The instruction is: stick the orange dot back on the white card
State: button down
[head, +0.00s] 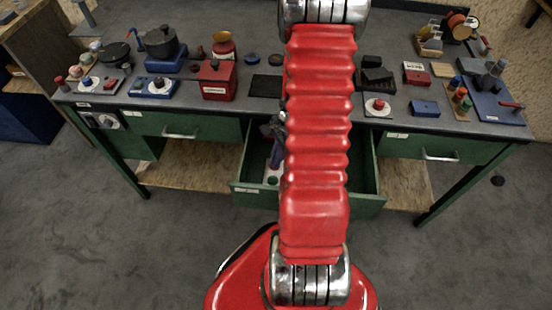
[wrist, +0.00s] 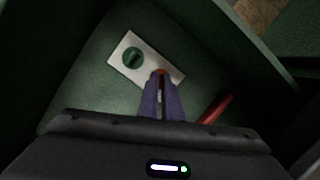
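The white card (wrist: 122,50) lies on the green floor of the open drawer, with a dark green dot (wrist: 133,57) on its left part. In the head view the card (head: 268,173) shows partly, left of my arm. The orange dot (wrist: 159,71) is a small patch at the tips of my gripper (wrist: 161,76), over the card's right part. The two bluish fingers are close together with a narrow gap and look shut on the dot. I cannot tell whether the dot touches the card. In the head view my gripper (head: 277,150) points down into the drawer, mostly hidden.
A red object (wrist: 216,109) lies in the drawer right of the fingers. The drawer's green walls (wrist: 255,40) stand close around. Above is the grey worktop (head: 265,62), with a red box (head: 217,80), a pot (head: 160,42) and several other items.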

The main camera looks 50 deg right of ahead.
jog(key=shift+f, duration=0.1)
jog(key=c, duration=1.9)
grip_release()
jog(key=shift+o, duration=0.2)
jog(key=v, duration=1.3)
jog(key=shift+r, duration=0.35)
jog(key=shift+d+n, duration=0.1)
jog(key=shift+n, duration=0.2)
